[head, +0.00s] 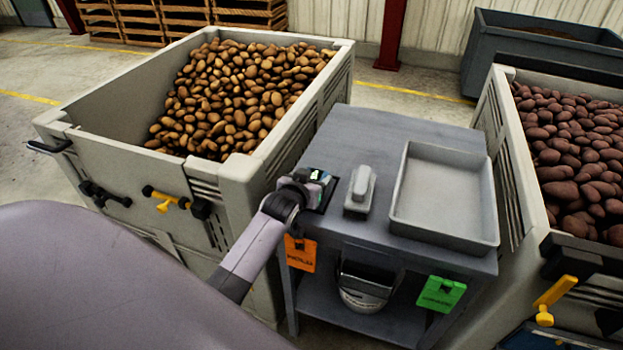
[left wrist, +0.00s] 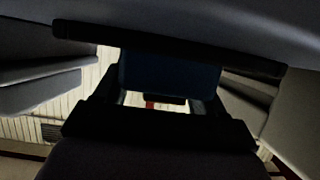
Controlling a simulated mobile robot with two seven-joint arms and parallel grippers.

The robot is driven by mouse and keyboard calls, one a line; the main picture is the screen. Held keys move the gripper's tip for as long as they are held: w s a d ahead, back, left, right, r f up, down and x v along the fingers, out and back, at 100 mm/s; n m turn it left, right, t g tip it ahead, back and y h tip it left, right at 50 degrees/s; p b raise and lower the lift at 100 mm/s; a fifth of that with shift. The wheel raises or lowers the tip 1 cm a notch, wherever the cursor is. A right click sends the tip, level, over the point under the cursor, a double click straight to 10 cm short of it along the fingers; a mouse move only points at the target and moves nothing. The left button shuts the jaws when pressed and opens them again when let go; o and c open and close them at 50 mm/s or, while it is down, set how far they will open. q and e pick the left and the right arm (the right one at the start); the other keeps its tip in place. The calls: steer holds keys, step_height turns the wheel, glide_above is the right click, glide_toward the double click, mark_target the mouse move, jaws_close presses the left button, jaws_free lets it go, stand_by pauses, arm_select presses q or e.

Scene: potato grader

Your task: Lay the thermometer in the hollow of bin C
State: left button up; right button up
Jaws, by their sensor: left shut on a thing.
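My left gripper (head: 320,186) is at the left edge of the grey table, low over its top. It is shut on a small dark thing with a green-lit face, which I take to be the thermometer (head: 316,175); the gripper hides most of it. In the left wrist view a dark blue block (left wrist: 170,75) sits between the fingers. A large grey bin (head: 105,152) of brown potatoes stands left of the table, and another bin (head: 505,150) of reddish potatoes stands right. I see no letter marking bin C and cannot make out a hollow. My right gripper is not in view.
On the table (head: 345,130) are a grey handled block (head: 360,190) just right of my gripper and an empty shallow tray (head: 445,237). Orange (head: 300,253) and green (head: 440,293) tags hang at its front. A dark crate (head: 540,50) stands behind.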

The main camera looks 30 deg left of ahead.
arm_select(q)
steer(key=shift+f, duration=0.2)
steer(key=o, duration=1.1)
